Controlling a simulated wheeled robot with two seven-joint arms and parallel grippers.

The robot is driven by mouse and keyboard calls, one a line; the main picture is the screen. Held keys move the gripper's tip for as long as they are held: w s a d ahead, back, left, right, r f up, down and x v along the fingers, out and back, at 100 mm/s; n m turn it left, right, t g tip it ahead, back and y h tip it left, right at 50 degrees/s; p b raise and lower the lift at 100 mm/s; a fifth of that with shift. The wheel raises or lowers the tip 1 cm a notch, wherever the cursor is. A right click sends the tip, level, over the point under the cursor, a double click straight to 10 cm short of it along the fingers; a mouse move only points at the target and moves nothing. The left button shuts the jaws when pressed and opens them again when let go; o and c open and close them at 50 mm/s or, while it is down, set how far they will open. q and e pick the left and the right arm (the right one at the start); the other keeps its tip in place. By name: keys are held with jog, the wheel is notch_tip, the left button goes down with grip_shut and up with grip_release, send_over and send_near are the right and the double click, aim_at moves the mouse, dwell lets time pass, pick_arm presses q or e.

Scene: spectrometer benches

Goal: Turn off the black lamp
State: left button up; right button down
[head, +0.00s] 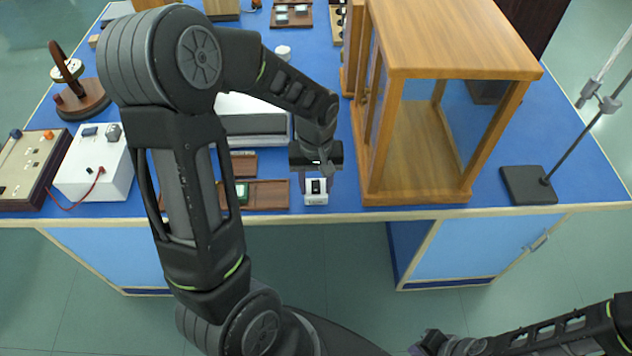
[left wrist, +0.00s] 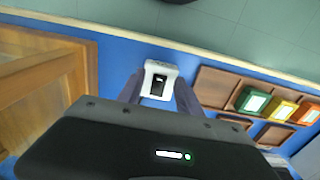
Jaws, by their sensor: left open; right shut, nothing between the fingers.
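A small white switch box (head: 315,192) with a black rocker stands near the front edge of the blue bench. It also shows in the left wrist view (left wrist: 158,79), upper middle. My left gripper (head: 316,168) is just above and behind it, pointing down. In the left wrist view the open fingers (left wrist: 158,95) appear on either side of the box; I cannot tell whether they touch it. My right gripper (head: 428,345) is low at the bottom edge, away from the bench, shut and empty. I cannot pick out a black lamp for certain.
A wooden glass-sided case (head: 455,45) stands close right of my left gripper. Brown trays (head: 268,195) with coloured slides lie left of the switch box. A white box (head: 95,175) with a red lead and a stand base (head: 528,186) sit further out.

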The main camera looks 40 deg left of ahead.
pick_arm(q)
jog(key=shift+c, duration=0.5)
grip_shut()
